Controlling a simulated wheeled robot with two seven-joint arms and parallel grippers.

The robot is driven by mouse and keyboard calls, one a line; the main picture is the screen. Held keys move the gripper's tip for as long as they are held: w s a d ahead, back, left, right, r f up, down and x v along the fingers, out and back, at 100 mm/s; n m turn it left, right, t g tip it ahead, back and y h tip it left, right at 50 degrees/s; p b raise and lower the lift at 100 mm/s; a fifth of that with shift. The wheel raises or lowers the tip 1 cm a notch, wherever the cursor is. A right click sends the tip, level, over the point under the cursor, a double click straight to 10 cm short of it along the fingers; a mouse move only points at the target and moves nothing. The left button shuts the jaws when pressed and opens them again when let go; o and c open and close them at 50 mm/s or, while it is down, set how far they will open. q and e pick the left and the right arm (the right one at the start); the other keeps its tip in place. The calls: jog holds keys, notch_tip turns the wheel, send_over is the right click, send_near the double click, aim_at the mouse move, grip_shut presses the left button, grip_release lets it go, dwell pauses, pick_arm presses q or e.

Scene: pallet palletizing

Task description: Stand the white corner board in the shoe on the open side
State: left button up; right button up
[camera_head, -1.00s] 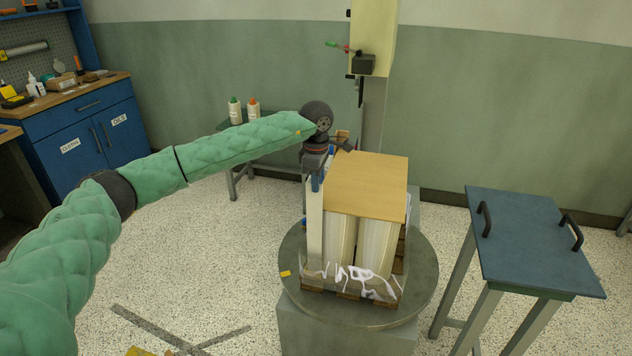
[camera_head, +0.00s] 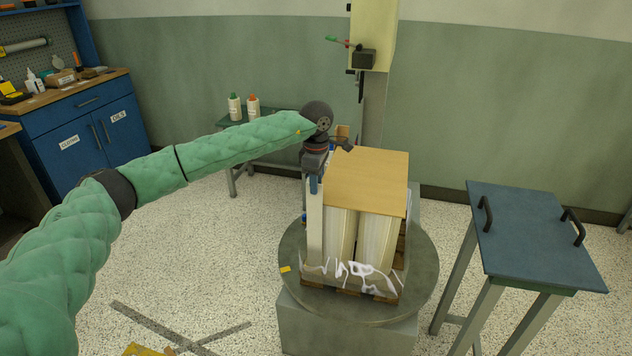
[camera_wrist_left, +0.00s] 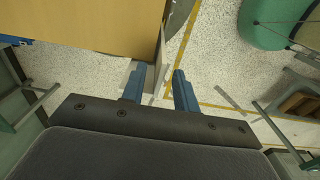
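The white corner board (camera_head: 315,235) stands upright at the front left corner of the stack on the pallet, close against the tall cream packages (camera_head: 341,238). Its foot is down near the pallet, among pale wrap; I cannot make out the shoe there. My left gripper (camera_head: 316,185) is at the board's top end, pointing down. In the left wrist view, the blue fingers of my left gripper (camera_wrist_left: 160,90) are spread, with the thin board edge (camera_wrist_left: 159,70) between them, nearer the left finger. A gap shows beside the right finger. My right gripper is out of view.
A wooden sheet (camera_head: 370,180) tops the stack. The pallet (camera_head: 345,293) sits on a round grey turntable (camera_head: 420,285), with a mast (camera_head: 374,90) behind it. A blue-topped table (camera_head: 530,240) stands at right.

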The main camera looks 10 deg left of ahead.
pick_arm(q)
jog(key=shift+r, duration=0.1)
dwell(0.5)
jog(key=shift+r+p, duration=0.7)
jog(key=shift+r, duration=2.25)
